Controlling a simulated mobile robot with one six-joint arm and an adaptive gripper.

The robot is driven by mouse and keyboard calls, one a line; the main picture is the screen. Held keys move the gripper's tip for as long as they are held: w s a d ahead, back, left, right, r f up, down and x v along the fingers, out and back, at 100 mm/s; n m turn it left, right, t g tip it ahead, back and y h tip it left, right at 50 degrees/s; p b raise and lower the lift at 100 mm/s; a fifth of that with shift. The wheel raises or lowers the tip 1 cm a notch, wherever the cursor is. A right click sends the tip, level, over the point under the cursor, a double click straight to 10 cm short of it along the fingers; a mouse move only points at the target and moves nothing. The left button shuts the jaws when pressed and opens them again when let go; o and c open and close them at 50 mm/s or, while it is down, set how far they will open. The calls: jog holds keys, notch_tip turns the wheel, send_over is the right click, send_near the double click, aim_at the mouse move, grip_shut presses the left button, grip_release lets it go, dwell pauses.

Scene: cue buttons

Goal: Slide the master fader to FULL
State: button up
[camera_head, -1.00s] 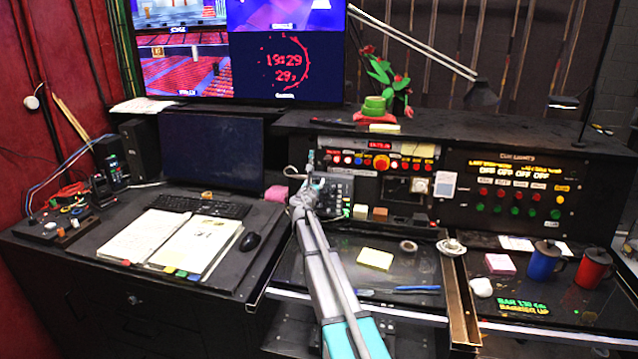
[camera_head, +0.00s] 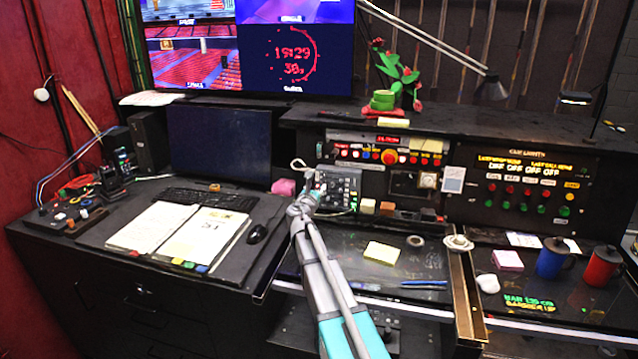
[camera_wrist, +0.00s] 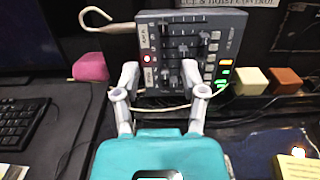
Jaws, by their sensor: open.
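A grey fader box (camera_head: 343,186) stands upright against the desk's back panel. In the wrist view the fader box (camera_wrist: 205,50) shows several dark fader caps, one near my right fingertip, and labels too small to read, so I cannot tell which fader is the master. A red light is lit at its left and green and orange lights at its lower right. My gripper (camera_wrist: 159,72) is open and empty, its two fingers apart in front of the box's lower left part. I cannot tell whether a fingertip touches a cap. In the head view my gripper (camera_head: 308,192) partly covers the box's left side.
A white hook-shaped cable (camera_wrist: 95,17) is left of the box. A pink block (camera_wrist: 90,67) sits left of my fingers. Beige (camera_wrist: 251,81) and brown (camera_wrist: 285,81) blocks sit to the right. The cue light panel (camera_head: 522,187) is farther right.

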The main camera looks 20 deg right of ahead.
jog(key=shift+v, duration=1.45)
jog(key=s+f+m+g, duration=0.3)
jog(key=s+m, duration=0.3)
jog(key=s+a+f+m+g+y+p, duration=0.1)
jog(key=s+f+m+g, duration=0.2)
jog(key=s+m, duration=0.3)
jog(key=s+f+m+g+y, duration=0.1)
jog(key=s+f+m+g, duration=0.2)
jog(key=s+m, duration=0.3)
jog(key=shift+a+f+m+p, duration=0.2)
jog(key=shift+f+m+p, duration=0.25)
jog(key=shift+f, duration=0.4)
jog(key=s+a+f+m+g+y, duration=0.2)
jog(key=s+a+m+g+y, duration=0.1)
jog(key=s, duration=0.5)
jog(key=s+a+f+m+g+y+p, duration=0.1)
jog(key=s+a+f+m+g+y, duration=0.1)
jog(key=s+a+m+y, duration=0.3)
jog(key=s+a+m+g, duration=0.1)
jog(key=s+a+m, duration=0.1)
jog(key=s+a, duration=0.1)
jog(key=shift+s+a+f, duration=0.4)
jog(key=shift+a, duration=0.3)
